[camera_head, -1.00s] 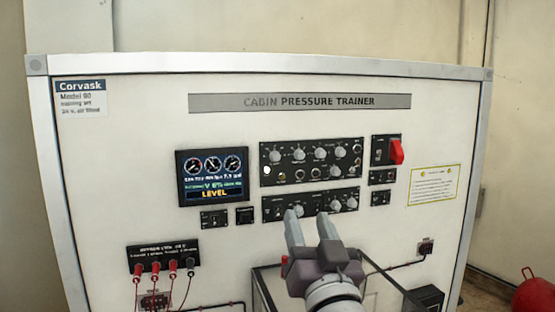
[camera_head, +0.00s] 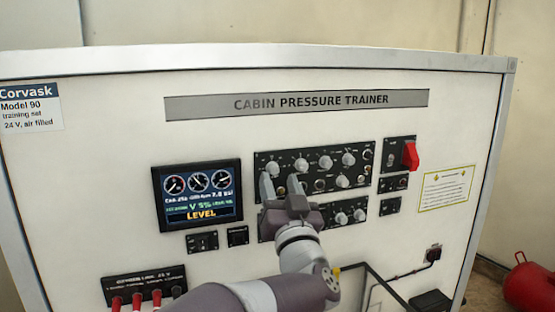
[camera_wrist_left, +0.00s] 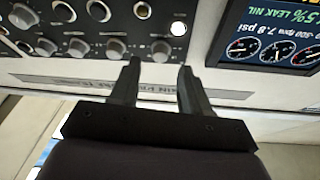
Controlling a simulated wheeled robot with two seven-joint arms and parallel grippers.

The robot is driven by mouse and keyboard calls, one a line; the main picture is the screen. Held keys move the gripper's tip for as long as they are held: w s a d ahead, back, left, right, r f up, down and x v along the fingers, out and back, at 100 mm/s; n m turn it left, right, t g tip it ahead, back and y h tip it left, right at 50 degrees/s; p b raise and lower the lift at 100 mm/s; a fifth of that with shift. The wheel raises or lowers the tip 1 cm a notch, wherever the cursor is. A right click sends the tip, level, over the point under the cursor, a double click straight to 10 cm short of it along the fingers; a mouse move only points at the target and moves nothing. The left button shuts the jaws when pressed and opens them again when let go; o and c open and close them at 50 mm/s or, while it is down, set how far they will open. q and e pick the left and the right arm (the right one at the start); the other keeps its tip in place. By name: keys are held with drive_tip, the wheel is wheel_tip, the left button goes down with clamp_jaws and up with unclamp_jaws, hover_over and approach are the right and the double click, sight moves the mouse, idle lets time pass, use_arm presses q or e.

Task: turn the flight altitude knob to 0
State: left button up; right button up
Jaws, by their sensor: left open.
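The upper black control panel (camera_head: 335,164) on the trainer carries several grey knobs; their labels are too small to read, so I cannot tell which is flight altitude. My left gripper (camera_head: 281,183) is open and empty in front of this panel's left end. In the left wrist view, which looks upside down, the leftmost upper-row knob (camera_wrist_left: 160,50) lies just beyond and between the fingertips (camera_wrist_left: 158,68), apparently apart from them. Three more row knobs show beside it, the nearest being the second knob (camera_wrist_left: 115,48). My right gripper is not in view.
A gauge display (camera_head: 199,194) reading LEVEL sits left of the gripper. A lower knob panel (camera_head: 325,224) is partly hidden behind my left gripper. A red switch guard (camera_head: 411,156) is at upper right. Red plugs (camera_head: 136,300) stand out at lower left.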

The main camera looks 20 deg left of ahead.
sight(275, 173)
use_arm(q)
drive_tip(key=x, duration=0.3)
drive_tip(key=shift+w+a+f+p, duration=0.1)
drive_tip(key=shift+w+f+p, duration=0.15)
drive_tip(key=shift+p, duration=0.15)
drive_tip(key=shift+s+d+r, duration=0.1)
drive_tip(key=shift+s+d, duration=0.1)
drive_tip(key=shift+s, duration=0.15)
drive_tip(key=c, duration=0.3)
clamp_jaws()
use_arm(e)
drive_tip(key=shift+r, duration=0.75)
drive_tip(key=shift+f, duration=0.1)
